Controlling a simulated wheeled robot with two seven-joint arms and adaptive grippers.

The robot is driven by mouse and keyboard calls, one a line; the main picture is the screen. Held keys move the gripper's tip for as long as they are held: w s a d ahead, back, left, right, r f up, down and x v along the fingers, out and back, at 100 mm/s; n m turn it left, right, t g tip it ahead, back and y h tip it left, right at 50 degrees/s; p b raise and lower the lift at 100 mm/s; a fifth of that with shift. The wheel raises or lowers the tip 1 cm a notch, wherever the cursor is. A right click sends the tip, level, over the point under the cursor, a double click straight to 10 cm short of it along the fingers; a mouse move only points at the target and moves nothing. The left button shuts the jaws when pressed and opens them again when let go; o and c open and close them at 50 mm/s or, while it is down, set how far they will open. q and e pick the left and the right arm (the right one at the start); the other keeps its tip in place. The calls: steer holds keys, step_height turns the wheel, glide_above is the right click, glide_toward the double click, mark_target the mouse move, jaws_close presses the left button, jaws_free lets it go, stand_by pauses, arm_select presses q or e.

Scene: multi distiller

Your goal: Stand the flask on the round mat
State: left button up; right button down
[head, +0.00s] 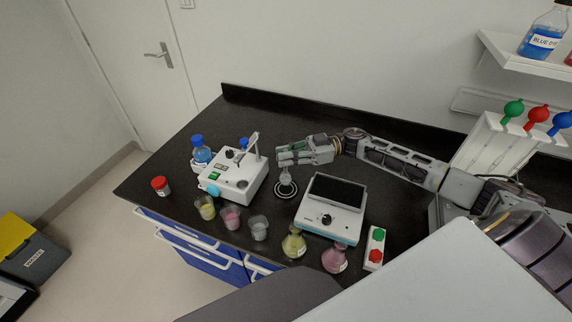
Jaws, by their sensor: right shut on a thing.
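My right gripper (283,155) reaches in from the right and is shut on a clear, greyish flask (286,179). The flask looks upright below the fingers; its neck is mostly hidden by them. The round mat (286,199), black with a pale ring, lies on the dark bench directly under or just behind the flask in the head view. I cannot tell whether the flask's base touches the mat. My left gripper is not in view.
A white instrument (236,181) stands left of the mat and a scale-like device (331,207) right of it. Several small beakers stand in front, with a yellow flask (294,244) and a pink flask (334,260). The bench behind is clear.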

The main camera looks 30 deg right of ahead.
mark_target(287, 170)
steer(key=shift+f, duration=1.85)
steer(key=shift+f, duration=0.15)
steer(key=c, duration=1.5)
jaws_free()
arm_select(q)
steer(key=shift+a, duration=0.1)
arm_select(e)
steer(key=shift+s+d, duration=0.15)
steer(key=shift+d, duration=0.5)
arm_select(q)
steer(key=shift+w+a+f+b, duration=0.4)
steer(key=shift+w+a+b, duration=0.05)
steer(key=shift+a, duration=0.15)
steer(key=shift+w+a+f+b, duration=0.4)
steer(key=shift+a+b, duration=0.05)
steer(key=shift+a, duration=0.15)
arm_select(e)
steer(key=d, duration=0.3)
steer(key=s+d, duration=0.1)
steer(key=d, duration=0.3)
steer(key=s+d, duration=0.1)
steer(key=d, duration=0.2)
steer(key=shift+d, duration=0.25)
